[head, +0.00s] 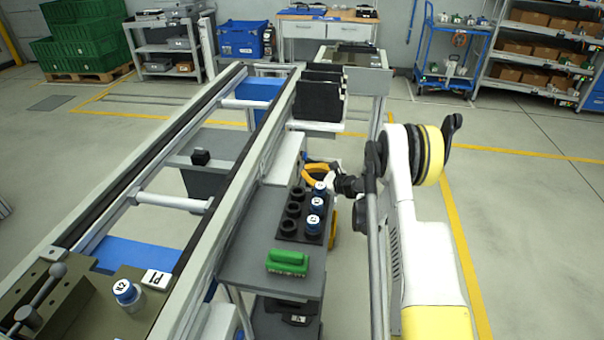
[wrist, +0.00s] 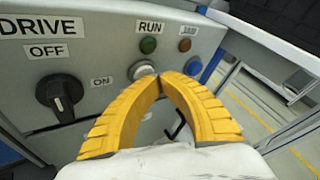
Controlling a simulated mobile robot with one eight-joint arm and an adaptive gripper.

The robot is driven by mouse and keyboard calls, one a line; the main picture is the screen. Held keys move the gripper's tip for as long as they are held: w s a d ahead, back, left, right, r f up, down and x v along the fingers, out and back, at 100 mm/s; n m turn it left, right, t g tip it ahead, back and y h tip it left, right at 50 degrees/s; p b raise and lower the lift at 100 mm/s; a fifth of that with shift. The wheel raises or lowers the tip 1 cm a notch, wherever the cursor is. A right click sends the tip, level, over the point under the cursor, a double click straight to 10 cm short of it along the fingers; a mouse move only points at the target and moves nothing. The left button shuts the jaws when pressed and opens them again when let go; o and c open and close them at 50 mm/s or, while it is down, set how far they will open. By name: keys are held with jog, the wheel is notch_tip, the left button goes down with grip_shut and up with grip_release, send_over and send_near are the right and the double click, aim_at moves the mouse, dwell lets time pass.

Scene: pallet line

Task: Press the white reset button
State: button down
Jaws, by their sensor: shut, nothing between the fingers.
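The white button (wrist: 142,68) is on a grey control panel (wrist: 105,55) in the wrist view, below the green RUN lamp (wrist: 148,45). My gripper (wrist: 160,77) has its yellow fingers shut, tips together and empty. The tips overlap the lower right edge of the white button, hiding part of it; I cannot tell whether they touch it. A blue button (wrist: 193,67) is just to the right of the tips. In the head view my gripper (head: 318,172) is beside the conveyor, at the far end of the grey cart; the white button cannot be made out there.
A black rotary knob (wrist: 60,95) marked OFF and ON is left on the panel. A brownish lamp (wrist: 185,45) is above the blue button. The grey cart (head: 250,250) holds a black rack of blue-capped parts (head: 288,225) and a green block (head: 288,262). Floor right of my arm is clear.

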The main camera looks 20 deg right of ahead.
dwell(0.3)
jog(key=shift+s+d, duration=0.55)
jog(key=shift+d, duration=0.15)
jog(key=shift+d, duration=0.1)
jog(key=s+d, duration=0.1)
jog(key=d, duration=0.1)
jog(key=s+d, duration=0.1)
jog(key=d, duration=0.1)
jog(key=shift+s, duration=0.35)
